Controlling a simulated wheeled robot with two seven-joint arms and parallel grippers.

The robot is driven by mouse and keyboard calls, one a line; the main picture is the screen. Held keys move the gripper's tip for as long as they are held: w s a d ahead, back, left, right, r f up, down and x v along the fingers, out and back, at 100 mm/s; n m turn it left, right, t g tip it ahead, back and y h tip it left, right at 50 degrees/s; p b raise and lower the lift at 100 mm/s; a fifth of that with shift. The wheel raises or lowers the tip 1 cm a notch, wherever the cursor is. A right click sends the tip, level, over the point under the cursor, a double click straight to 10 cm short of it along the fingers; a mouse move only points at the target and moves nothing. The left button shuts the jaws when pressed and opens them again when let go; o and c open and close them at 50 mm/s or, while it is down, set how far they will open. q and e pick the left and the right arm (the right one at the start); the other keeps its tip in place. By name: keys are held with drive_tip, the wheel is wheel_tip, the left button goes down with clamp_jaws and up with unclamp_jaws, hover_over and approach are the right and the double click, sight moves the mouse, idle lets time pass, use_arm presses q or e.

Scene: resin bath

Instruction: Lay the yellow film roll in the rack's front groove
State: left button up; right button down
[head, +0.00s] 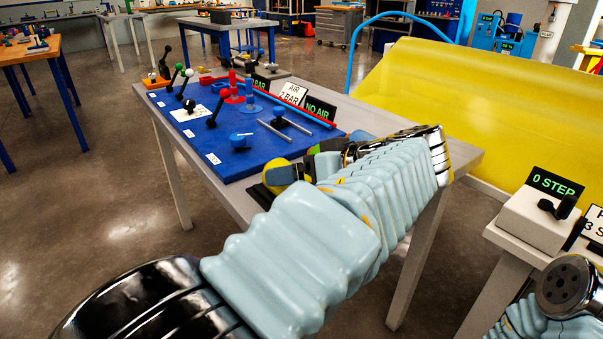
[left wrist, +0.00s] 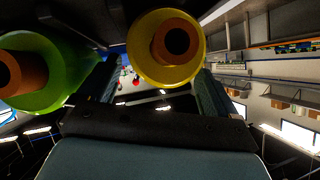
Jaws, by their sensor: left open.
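The yellow film roll (left wrist: 145,58) shows end-on in the left wrist view, with a brown core. It lies close in front of my open left gripper (left wrist: 156,76), whose fingers stand apart on either side below it. A green roll (left wrist: 58,75) with a brown core is beside the left finger. In the head view, part of the yellow roll (head: 273,163) shows at the table's near edge, mostly behind my left gripper (head: 295,172). A black base, perhaps the rack (head: 260,196), shows beneath it. The grooves are hidden. My right gripper is out of view.
A blue board (head: 200,150) with levers, rods and small signs covers the left of the table. A blue knob (head: 241,140) stands near the gripper. A second table at the right bears a "0 STEP" box (head: 535,218). A large yellow sheet (head: 450,100) is behind.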

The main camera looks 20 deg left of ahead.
use_arm(q)
drive_tip(key=v, duration=1.2)
drive_tip(key=shift+r+p, duration=0.3)
